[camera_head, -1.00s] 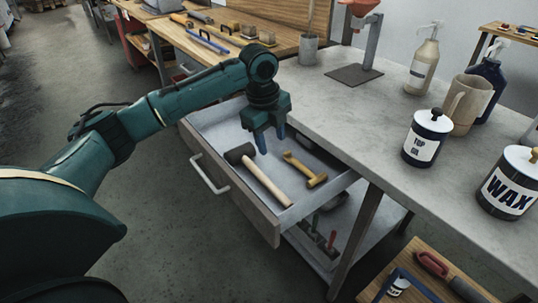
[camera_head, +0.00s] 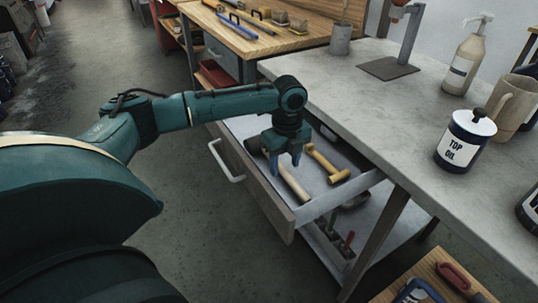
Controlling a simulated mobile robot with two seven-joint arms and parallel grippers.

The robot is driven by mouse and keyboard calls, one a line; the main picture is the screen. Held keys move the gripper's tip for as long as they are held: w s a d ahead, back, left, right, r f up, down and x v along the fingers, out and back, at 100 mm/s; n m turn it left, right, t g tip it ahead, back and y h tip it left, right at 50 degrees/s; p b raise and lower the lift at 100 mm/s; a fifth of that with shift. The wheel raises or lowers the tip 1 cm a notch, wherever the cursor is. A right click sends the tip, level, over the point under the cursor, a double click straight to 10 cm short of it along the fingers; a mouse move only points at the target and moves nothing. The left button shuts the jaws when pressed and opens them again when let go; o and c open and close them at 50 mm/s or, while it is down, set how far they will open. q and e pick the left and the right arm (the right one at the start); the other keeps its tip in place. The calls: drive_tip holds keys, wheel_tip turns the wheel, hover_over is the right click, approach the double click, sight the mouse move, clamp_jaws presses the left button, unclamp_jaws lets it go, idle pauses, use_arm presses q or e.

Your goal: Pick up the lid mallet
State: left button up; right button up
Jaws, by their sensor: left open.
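A mallet with a dark head (camera_head: 252,146) and a pale wooden handle (camera_head: 295,186) lies in the open drawer under the grey bench. Beside it, to the right, lies a yellow hammer-shaped tool (camera_head: 326,164). My left gripper (camera_head: 285,169) is open, fingers pointing down, over the mallet between its head and handle. The gripper hides part of the mallet. I cannot tell whether the fingers are around the handle or still above it. My right gripper is not in view.
The drawer front with its pale handle (camera_head: 227,163) faces left. The bench top (camera_head: 385,105) above holds a TOP OIL can (camera_head: 464,141), a pump bottle (camera_head: 467,55) and a grey cup (camera_head: 341,38). A lower shelf (camera_head: 345,232) carries small tools. Floor left of the drawer is clear.

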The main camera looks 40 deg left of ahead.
sight(280, 168)
use_arm(q)
drive_tip(key=shift+f, duration=1.45)
drive_tip(key=shift+c, duration=0.5)
clamp_jaws()
